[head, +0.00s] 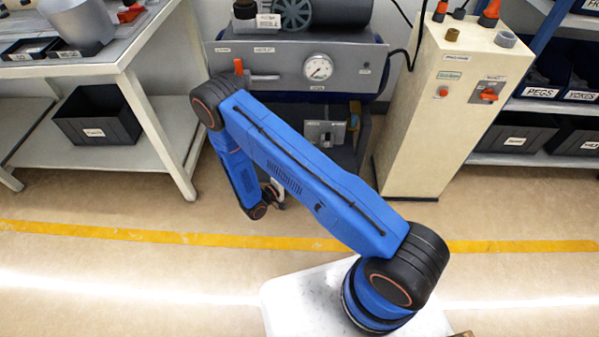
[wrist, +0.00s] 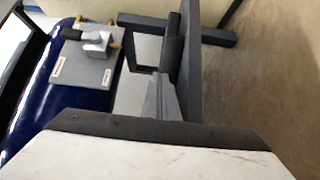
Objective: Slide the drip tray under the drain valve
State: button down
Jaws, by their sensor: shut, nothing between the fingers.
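A grey plate with a metal block and dark lever, which looks like the drain valve (head: 325,133), sits below the gauge panel in the head view. It also shows in the wrist view (wrist: 97,42), on a dark blue tank. My gripper (head: 278,194) is low, left of this plate and apart from it, mostly hidden behind my arm. In the wrist view grey finger-like parts show beyond a large white and dark block. I cannot make out the drip tray for certain; a pale surface lies between dark bars there.
The compressor's gauge panel (head: 300,68) is above. A cream cabinet (head: 435,110) stands to the right. A white workbench (head: 125,50) with a dark bin (head: 97,125) on its lower shelf stands left. The floor (head: 130,265) in front is clear, with a yellow line (head: 150,236).

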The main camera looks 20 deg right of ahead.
jog(key=shift+d, duration=0.1)
jog(key=d, duration=0.1)
jog(key=s+d, duration=0.1)
jog(key=shift+d, duration=0.35)
jog(key=shift+w+a, duration=0.2)
jog(key=shift+a, duration=0.35)
jog(key=a, duration=0.1)
jog(key=w+a, duration=0.1)
jog(key=shift+a, duration=0.35)
jog(key=v, duration=1)
